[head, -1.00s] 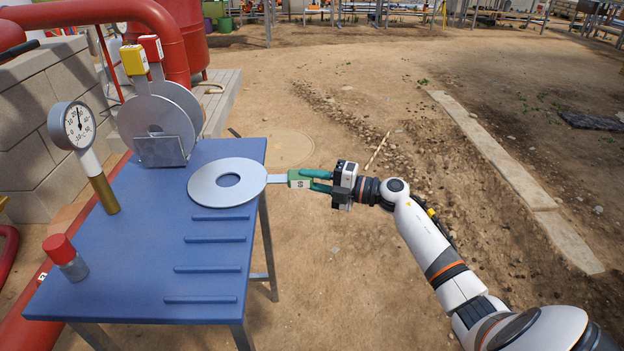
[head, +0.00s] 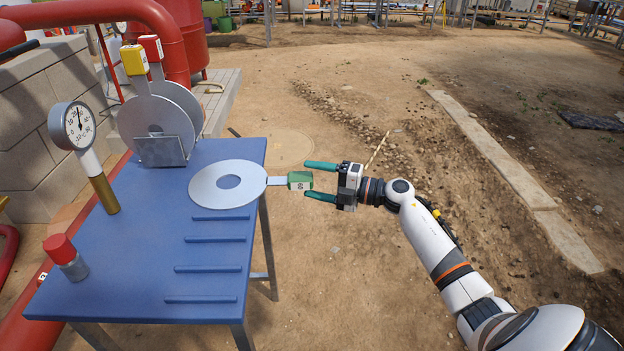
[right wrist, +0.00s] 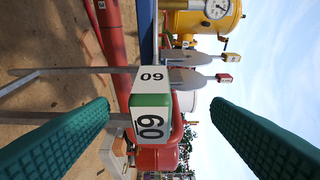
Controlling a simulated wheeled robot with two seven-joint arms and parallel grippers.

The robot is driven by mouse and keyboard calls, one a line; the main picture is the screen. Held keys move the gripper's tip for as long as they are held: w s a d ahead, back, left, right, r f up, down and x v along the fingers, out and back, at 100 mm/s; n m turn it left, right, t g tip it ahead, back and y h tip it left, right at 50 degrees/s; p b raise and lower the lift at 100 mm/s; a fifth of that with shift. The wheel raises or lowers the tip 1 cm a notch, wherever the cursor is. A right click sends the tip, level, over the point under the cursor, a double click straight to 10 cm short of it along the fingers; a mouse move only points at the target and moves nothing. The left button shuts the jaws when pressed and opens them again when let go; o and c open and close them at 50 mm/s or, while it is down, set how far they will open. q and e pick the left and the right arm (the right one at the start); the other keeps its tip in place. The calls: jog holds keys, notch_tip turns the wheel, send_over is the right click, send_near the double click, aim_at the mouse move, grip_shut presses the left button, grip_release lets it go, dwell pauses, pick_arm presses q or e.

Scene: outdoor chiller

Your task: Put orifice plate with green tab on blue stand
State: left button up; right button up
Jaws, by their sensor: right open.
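The orifice plate with the green tab (head: 209,187) lies flat on the blue stand (head: 130,250), near its right edge. Its handle and green tab (head: 300,181) stick out past that edge. My right gripper (head: 314,181) is open, its teal fingers on either side of the tab and apart from it. In the right wrist view the tab (right wrist: 150,118), marked 60, sits between the two open fingers (right wrist: 165,128). My left gripper is not in view.
Plates with yellow (head: 134,60) and red (head: 151,48) tabs stand in a rack (head: 160,151) at the stand's back. A pressure gauge (head: 78,126) and a red-capped bottle (head: 66,258) are on its left. Raised blue ribs (head: 213,240) cross the front right. Open ground lies to the right.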

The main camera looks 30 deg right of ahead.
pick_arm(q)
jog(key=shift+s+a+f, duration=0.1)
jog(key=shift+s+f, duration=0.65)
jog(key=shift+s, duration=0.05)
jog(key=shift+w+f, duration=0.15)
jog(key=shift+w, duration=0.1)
pick_arm(e)
jog(key=v, duration=0.6)
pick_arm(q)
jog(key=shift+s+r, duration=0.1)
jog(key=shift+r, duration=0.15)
pick_arm(e)
jog(key=v, duration=1.2)
